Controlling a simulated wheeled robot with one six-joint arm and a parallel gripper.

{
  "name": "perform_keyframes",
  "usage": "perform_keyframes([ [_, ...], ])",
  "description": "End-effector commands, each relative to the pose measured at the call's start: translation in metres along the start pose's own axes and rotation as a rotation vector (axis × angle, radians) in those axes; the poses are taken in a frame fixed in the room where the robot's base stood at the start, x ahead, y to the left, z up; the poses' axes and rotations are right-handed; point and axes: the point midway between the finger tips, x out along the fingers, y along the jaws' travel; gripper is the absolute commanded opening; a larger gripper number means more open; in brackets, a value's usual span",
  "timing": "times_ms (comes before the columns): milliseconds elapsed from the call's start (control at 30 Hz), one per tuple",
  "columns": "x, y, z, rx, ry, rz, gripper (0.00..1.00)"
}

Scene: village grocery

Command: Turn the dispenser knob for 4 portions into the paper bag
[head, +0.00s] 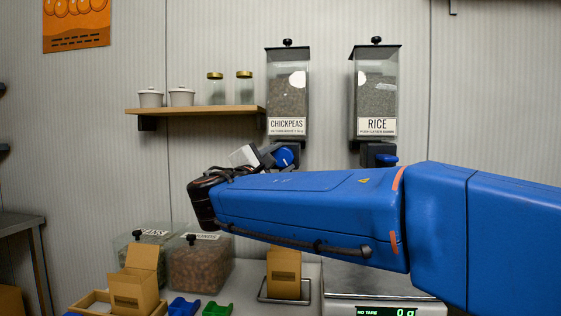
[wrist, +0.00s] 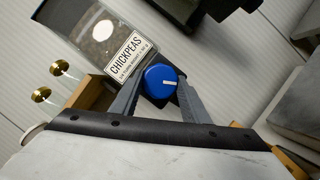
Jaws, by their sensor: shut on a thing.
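The chickpeas dispenser (head: 288,92) hangs on the wall, with its label also readable in the wrist view (wrist: 128,58). Its blue round knob (wrist: 158,81) has a white line pointing to the right in the wrist view. My gripper (wrist: 157,92) is shut on this knob, one finger on each side. In the head view the knob (head: 283,157) shows just above my blue arm. A brown paper bag (head: 284,276) stands upright in a wire holder below the chickpeas dispenser. Its contents are hidden.
The rice dispenser (head: 376,92) hangs to the right with its own blue knob (head: 386,160). A scale (head: 385,308) reads 0 g. A shelf (head: 196,111) with jars is at left. Bins, a brown carton (head: 136,284) and blue and green scoops crowd the counter's left.

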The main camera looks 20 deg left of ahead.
Motion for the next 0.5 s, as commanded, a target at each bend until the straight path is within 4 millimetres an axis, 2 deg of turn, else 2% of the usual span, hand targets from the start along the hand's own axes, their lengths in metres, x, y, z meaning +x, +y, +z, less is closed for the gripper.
perform_keyframes([
  [500,0.0003,0.0023,0.0006,0.376,-0.001,-0.157,0.19],
])
